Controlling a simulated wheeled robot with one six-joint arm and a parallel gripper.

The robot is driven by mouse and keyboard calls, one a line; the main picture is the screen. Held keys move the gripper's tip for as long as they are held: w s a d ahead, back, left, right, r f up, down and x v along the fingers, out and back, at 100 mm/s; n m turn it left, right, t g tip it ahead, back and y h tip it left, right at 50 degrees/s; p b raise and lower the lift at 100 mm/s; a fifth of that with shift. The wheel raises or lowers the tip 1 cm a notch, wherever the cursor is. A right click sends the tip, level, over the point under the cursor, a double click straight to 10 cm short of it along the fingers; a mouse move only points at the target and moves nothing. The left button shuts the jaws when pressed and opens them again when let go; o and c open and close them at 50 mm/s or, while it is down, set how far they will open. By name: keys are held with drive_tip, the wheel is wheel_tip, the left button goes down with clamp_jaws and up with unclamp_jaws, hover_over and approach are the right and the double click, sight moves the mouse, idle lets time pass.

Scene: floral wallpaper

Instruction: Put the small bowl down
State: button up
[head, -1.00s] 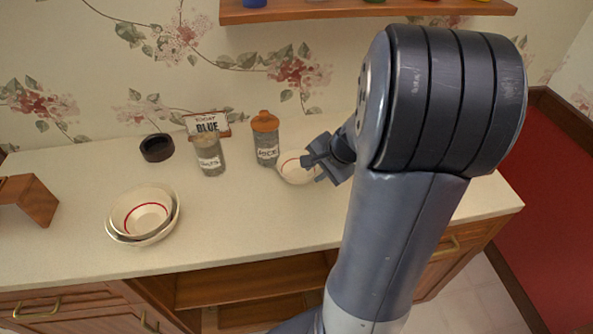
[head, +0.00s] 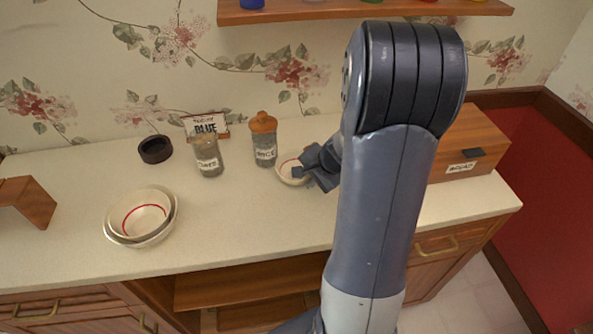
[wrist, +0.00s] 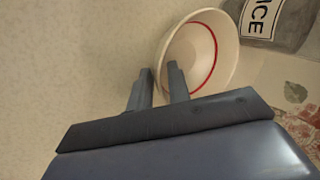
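The small bowl (head: 287,168), cream with a red ring inside, is at the counter beside the rice jar, tilted toward the gripper's side in the head view. It also shows in the wrist view (wrist: 213,50). My gripper (head: 312,166) is at the bowl's right side. In the wrist view my gripper (wrist: 160,72) has its two fingers apart, with a visible gap between them at the bowl's near edge; the right fingertip overlaps the bowl. Contact between the fingers and the bowl cannot be made out. The bowl's underside is hidden.
The rice jar (head: 264,140) with an orange lid stands just behind the bowl. A second jar (head: 208,160), a dark round dish (head: 155,149) and stacked bowls (head: 112,226) are to the left. A wooden bread box (head: 475,140) is at the right. The counter's middle front is clear.

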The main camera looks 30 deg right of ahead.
clamp_jaws()
wheel_tip(320, 180, up, 18)
drive_tip(key=p, duration=0.1)
idle(0.6)
